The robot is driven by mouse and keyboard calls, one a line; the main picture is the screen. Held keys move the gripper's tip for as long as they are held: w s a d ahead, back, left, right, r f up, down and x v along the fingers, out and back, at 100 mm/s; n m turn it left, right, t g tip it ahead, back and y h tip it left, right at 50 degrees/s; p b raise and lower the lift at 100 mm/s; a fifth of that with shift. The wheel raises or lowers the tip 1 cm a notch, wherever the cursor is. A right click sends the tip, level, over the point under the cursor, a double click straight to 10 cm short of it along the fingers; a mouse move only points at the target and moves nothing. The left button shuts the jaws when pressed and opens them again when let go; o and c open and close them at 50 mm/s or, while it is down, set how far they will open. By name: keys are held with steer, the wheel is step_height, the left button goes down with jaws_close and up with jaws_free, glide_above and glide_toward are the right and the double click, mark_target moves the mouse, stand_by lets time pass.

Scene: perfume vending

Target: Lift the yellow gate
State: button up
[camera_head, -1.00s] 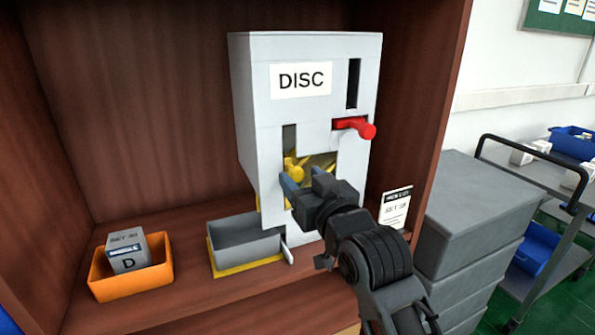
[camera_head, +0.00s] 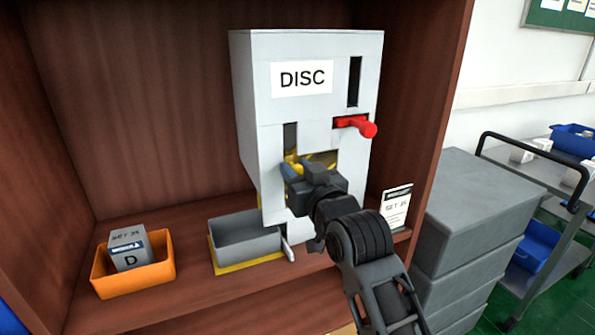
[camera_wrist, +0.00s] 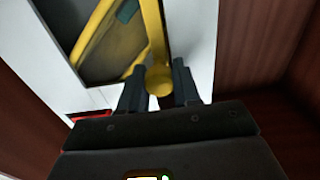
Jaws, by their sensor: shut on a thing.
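The yellow gate (camera_head: 292,162) sits in the front opening of the grey dispenser (camera_head: 258,140) labelled DISC. Its round yellow knob (camera_wrist: 159,80) lies between my two fingers in the wrist view, with a yellow bar running up from it. My gripper (camera_head: 292,175) is shut on this knob, and it also shows in the wrist view (camera_wrist: 159,88). In the head view my gripper hides most of the knob and the lower part of the opening.
A red lever (camera_head: 356,126) sticks out above and right of my gripper. A grey bin (camera_head: 248,242) stands below left. An orange tray (camera_head: 135,283) with a grey box (camera_head: 128,249) lies at the far left. A small card (camera_head: 397,207) stands at the right.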

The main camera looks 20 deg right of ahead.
jaws_close()
step_height(320, 180, up, 7)
steer(key=p, duration=0.4)
steer(key=shift+f+p, duration=0.1)
steer(key=shift+p, duration=0.3)
steer(key=o, duration=0.7)
jaws_free()
steer(key=shift+f, duration=0.1)
steer(key=shift+o, duration=0.2)
steer(key=s+b, duration=0.1)
steer(key=s, duration=0.7)
steer(key=shift+b, duration=0.35)
